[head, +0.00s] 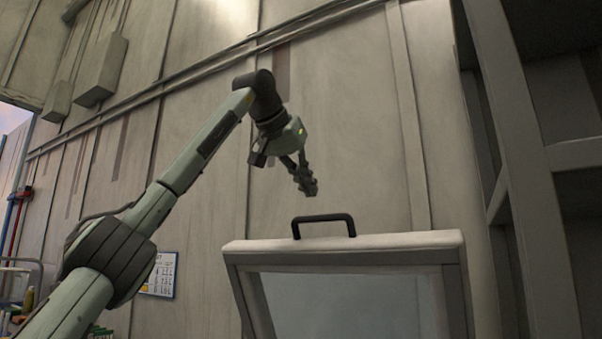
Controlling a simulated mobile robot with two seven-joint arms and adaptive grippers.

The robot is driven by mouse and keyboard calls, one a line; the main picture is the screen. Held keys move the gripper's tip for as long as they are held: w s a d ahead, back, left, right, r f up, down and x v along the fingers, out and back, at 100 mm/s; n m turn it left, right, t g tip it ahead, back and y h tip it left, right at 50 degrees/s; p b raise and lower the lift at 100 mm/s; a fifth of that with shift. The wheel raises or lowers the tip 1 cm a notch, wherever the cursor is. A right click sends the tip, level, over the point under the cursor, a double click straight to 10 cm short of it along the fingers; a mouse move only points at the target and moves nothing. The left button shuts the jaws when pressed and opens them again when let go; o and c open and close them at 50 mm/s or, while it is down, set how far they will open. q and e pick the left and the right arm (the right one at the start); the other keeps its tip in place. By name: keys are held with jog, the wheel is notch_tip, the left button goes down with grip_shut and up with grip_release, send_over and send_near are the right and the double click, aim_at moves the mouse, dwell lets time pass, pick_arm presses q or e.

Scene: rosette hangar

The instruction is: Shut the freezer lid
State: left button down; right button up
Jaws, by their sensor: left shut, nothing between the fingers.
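The freezer lid (345,243) stands raised in the lower right of the head view. It has a pale frame around a greyish panel (345,303) and a black handle (323,217) on its top edge. The lower part of the lid and the freezer body are out of the picture. My left gripper (308,188) hangs fingers down above the handle, slightly to its left in the picture. It is shut and empty, with a visible gap between the fingertips and the handle. My right gripper does not show.
A panelled wall (350,120) with pipes stands behind the lid. A dark shelf frame (525,170) rises close on the right. A notice (161,274) hangs on the wall at lower left, with coloured items near the left edge.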

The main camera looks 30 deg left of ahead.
aim_at(310, 217)
pick_arm(q)
jog(key=x, duration=0.4)
jog(key=shift+f, duration=0.1)
jog(key=s, duration=0.1)
jog(key=s+f, duration=0.1)
jog(key=shift+s+f, duration=0.2)
jog(key=shift+s, duration=0.05)
jog(key=shift+s+d+f, duration=0.15)
jog(key=shift+s+f, duration=0.2)
jog(key=shift+s, duration=0.05)
jog(key=shift+f, duration=0.1)
